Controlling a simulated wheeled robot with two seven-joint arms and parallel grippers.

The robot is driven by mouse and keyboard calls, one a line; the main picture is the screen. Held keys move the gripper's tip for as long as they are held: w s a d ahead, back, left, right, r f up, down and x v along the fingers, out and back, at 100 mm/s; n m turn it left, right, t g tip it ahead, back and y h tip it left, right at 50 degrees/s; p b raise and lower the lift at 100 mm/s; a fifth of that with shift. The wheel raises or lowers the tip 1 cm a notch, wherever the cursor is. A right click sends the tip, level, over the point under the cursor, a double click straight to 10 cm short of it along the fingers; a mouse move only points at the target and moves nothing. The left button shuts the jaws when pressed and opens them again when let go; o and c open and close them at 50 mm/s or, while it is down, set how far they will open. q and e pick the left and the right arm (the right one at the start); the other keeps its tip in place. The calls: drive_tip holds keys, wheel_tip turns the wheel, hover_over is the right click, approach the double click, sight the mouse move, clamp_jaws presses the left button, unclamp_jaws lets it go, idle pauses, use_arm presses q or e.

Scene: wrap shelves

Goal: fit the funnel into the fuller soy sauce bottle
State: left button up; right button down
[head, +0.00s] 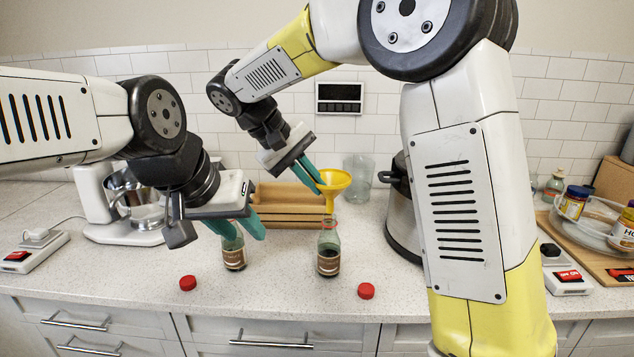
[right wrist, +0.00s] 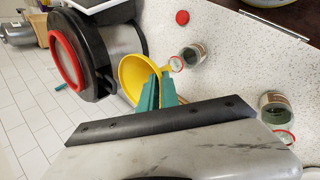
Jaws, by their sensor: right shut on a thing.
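My right gripper (head: 318,187) is shut on a yellow funnel (head: 336,180), gripping it at its side; the funnel also shows in the right wrist view (right wrist: 132,74). The funnel is upright above the right soy sauce bottle (head: 328,262), its spout close to the mouth. I cannot tell whether the tip is inside. The left soy sauce bottle (head: 234,259) stands under my left gripper (head: 240,229), whose two teal fingers are spread at its top and partly hide it. Both bottles are upright, with brown labels and dark liquid low down; which is fuller is unclear.
Red caps lie on the counter, one at the left (head: 187,283) and one at the right (head: 365,291). A wooden rack (head: 285,207) stands behind the bottles. A mixer (head: 118,215) is at left and a dark-lidded pot (head: 402,220) at right. The counter front is mostly clear.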

drive_tip(key=shift+f, duration=2.2)
drive_tip(key=c, duration=1.5)
unclamp_jaws()
drive_tip(key=v, duration=0.7)
drive_tip(key=shift+a+r, duration=0.25)
